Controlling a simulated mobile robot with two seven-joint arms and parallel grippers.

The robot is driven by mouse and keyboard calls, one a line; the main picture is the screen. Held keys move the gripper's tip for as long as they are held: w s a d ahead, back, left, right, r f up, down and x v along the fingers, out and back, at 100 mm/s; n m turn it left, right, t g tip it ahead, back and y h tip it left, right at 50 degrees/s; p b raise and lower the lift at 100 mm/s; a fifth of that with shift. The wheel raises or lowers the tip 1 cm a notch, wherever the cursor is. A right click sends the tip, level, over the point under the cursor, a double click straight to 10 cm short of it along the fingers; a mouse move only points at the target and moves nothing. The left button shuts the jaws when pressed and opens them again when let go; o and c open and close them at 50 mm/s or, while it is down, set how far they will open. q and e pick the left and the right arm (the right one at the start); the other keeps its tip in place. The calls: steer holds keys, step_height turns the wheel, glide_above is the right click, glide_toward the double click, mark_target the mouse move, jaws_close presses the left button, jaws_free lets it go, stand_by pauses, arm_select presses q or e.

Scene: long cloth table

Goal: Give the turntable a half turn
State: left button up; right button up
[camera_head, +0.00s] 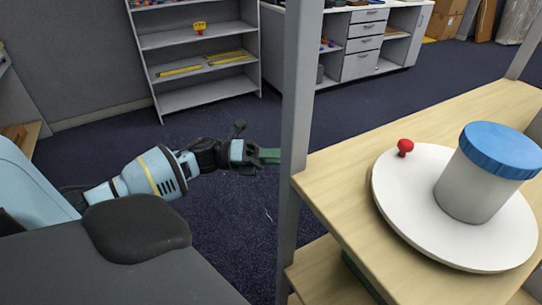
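The turntable (400,205) is a round white disc lying flat on a light wooden top at the right. A red knob (405,147) stands near its far left edge. A grey-white jar with a blue lid (500,150) stands upright on the disc, right of the knob. My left gripper (262,155) is left of the grey post and well apart from the turntable. A green piece shows at its tip, partly cut off by the post, so its finger opening is unclear. My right gripper is not in view.
A grey upright post (296,120) stands between my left gripper and the wooden top (345,165). A lower wooden shelf (325,272) is below. Grey shelving (200,97) and drawers (362,65) stand at the back. The blue floor between is clear.

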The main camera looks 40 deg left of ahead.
arm_select(q)
steer(key=shift+s+a+f+n+t+y, duration=0.1)
steer(key=shift+s+f+n+t+y, duration=0.25)
steer(key=shift+f+n, duration=0.5)
steer(key=shift+s+a+f+n+t+y, duration=0.1)
steer(key=shift+f+n+t+y, duration=0.3)
steer(key=shift+f+n, duration=0.45)
steer(key=shift+s+a+f+n+t+y, duration=0.1)
steer(key=shift+s+f+n+t+y, duration=0.25)
steer(key=shift+f+n, duration=0.5)
steer(key=shift+w, duration=0.1)
